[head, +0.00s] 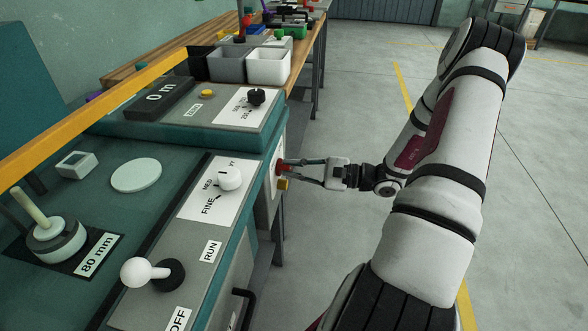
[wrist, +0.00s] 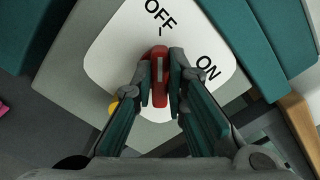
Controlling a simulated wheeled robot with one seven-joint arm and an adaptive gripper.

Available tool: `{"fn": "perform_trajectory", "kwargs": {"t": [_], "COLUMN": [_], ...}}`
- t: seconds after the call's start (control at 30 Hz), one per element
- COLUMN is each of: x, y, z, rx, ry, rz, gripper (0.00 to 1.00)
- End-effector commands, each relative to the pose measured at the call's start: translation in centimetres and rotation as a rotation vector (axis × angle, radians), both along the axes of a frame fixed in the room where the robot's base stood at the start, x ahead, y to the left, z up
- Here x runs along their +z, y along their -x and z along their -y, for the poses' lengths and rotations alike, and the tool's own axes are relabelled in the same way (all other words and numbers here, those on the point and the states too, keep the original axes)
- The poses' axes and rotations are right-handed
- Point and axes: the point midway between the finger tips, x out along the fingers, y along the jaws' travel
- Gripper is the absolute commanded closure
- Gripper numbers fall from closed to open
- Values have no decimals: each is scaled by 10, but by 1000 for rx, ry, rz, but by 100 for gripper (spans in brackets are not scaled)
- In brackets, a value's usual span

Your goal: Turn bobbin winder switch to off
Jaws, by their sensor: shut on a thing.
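The bobbin winder switch is a red knob (wrist: 158,55) with a pale line along it, on a white plate (wrist: 110,50) marked OFF and ON. In the wrist view the knob stands upright, its upper end towards the tick under OFF; ON is to the right. My gripper (wrist: 161,85) is shut on the knob, one finger on each side. In the head view the red knob (head: 280,168) is on the right end face of the machine, and my gripper (head: 292,171) reaches it from the right. The plate's lettering is not readable there.
A yellow button (head: 283,185) sits just below the red knob. On the machine's top are a white-balled RUN/OFF lever (head: 135,271), a FINE dial (head: 230,179) and a black dial (head: 256,96). Bins (head: 268,67) stand behind. The floor to the right is open.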

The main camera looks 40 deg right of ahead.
Motion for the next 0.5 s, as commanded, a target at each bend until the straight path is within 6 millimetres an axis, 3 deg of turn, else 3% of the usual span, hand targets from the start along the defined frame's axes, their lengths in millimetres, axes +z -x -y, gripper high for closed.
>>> {"fn": "perform_trajectory", "kwargs": {"t": [0.47, 0.5], "x": [-1, -1], "y": [1, 1], "z": [0, 0], "rx": [1, 1], "ry": [14, 14], "rz": [6, 6], "gripper": [100, 82]}}
